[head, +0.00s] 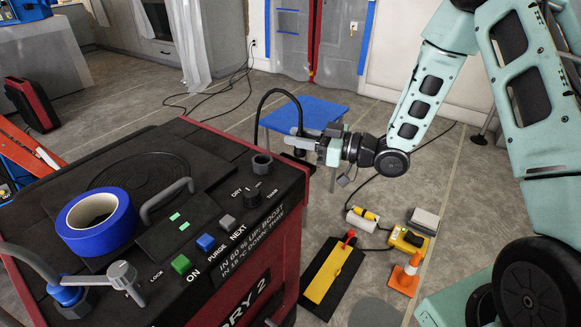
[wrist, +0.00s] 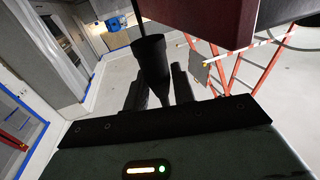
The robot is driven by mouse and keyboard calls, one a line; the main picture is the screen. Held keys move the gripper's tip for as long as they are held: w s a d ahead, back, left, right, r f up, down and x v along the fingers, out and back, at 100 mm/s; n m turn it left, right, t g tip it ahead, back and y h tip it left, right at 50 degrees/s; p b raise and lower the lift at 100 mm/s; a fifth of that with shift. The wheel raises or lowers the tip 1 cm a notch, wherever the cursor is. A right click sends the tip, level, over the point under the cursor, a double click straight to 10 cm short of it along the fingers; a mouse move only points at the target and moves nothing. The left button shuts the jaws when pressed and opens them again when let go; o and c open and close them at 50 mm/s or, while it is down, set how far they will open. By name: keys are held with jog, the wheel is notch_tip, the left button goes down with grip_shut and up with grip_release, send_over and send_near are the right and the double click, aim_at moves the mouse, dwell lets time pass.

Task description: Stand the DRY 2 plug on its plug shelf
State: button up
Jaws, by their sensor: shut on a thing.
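My gripper (head: 308,143) is above and beyond the far right corner of the DRY 2 machine (head: 245,285), clear of its top. It is shut on a black plug (wrist: 150,60). In the wrist view the plug's wide round body sits between the dark fingers (wrist: 160,88), with a narrower part below. In the head view the plug is mostly hidden by the gripper. A black cable (head: 272,93) loops up from near the machine's corner and down to the gripper. I cannot make out the plug shelf for certain.
A grey round fitting (head: 262,164) stands on the machine's corner, beside a dial. Blue tape (head: 97,222) and handles also stick up there. A blue-topped table (head: 318,112) is behind the gripper.

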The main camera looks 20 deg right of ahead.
jog(key=shift+f, duration=3.2)
jog(key=shift+f+b, duration=0.2)
jog(key=shift+b, duration=0.1)
jog(key=o, duration=0.7)
jog(key=shift+r, duration=0.1)
jog(key=shift+r+p, duration=0.2)
jog(key=shift+p, duration=0.1)
jog(key=b+v, duration=0.1)
jog(key=v, duration=1.1)
